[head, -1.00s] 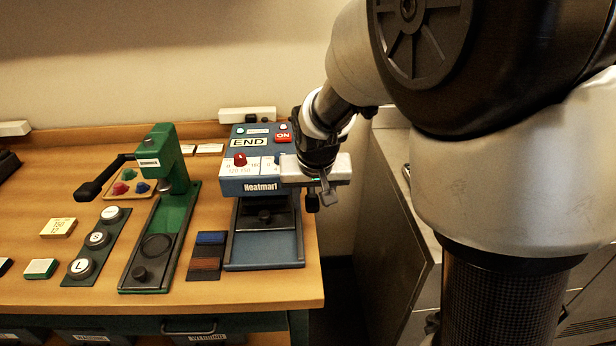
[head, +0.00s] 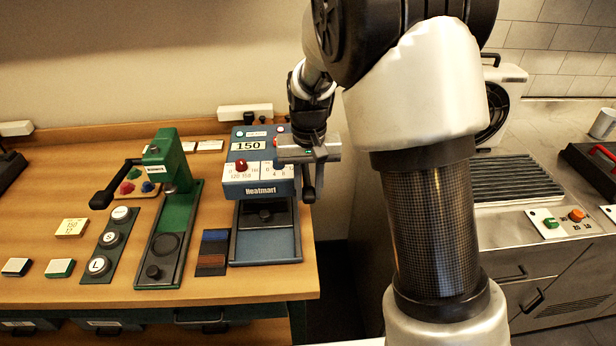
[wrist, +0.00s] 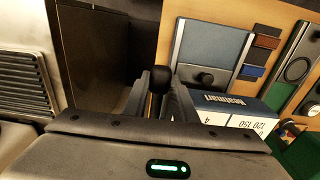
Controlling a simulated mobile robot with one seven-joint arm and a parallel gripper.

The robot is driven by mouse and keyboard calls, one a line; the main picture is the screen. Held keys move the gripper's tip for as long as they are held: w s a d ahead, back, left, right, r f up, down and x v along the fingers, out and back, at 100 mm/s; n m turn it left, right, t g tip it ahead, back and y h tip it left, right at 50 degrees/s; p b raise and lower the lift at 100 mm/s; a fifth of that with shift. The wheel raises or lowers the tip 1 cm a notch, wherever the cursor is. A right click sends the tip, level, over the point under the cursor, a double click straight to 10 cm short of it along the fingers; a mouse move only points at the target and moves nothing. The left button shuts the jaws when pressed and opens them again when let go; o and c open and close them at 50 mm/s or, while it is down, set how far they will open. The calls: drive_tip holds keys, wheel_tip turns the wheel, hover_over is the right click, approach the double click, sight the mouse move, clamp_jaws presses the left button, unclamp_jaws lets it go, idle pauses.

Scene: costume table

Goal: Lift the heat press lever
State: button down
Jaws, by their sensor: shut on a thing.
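The heat press is a blue unit labelled Heatmart (head: 260,187) at the right end of the table, with a display reading 150. Its head stands above the lower plate with a gap between them. The dark lever (head: 309,193) is on its right side, with its end pointing down below my gripper (head: 311,163). My gripper is at the right side of the press head and shut on the lever. In the wrist view the round black lever end (wrist: 160,79) shows between my two fingers (wrist: 158,103). The grasped part is mostly hidden.
A green press (head: 170,205) with a black handle stands to the left. A strip of round buttons (head: 111,240) and colour swatches (head: 212,252) lie nearby. Right of the table is a gap, then a grey cabinet with a ribbed top (head: 515,185).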

drive_tip(key=shift+s+g, duration=0.25)
drive_tip(key=shift+g, duration=0.15)
drive_tip(key=c, duration=1.4)
unclamp_jaws()
drive_tip(key=shift+r, duration=0.1)
drive_tip(key=shift+c, duration=0.2)
drive_tip(key=shift+w, duration=0.1)
drive_tip(key=shift+r, duration=0.1)
drive_tip(key=shift+r, duration=0.15)
wheel_tip(320, 180, up, 17)
drive_tip(key=shift+w+p, duration=0.15)
drive_tip(key=shift+p, duration=0.3)
drive_tip(key=shift+c, duration=0.2)
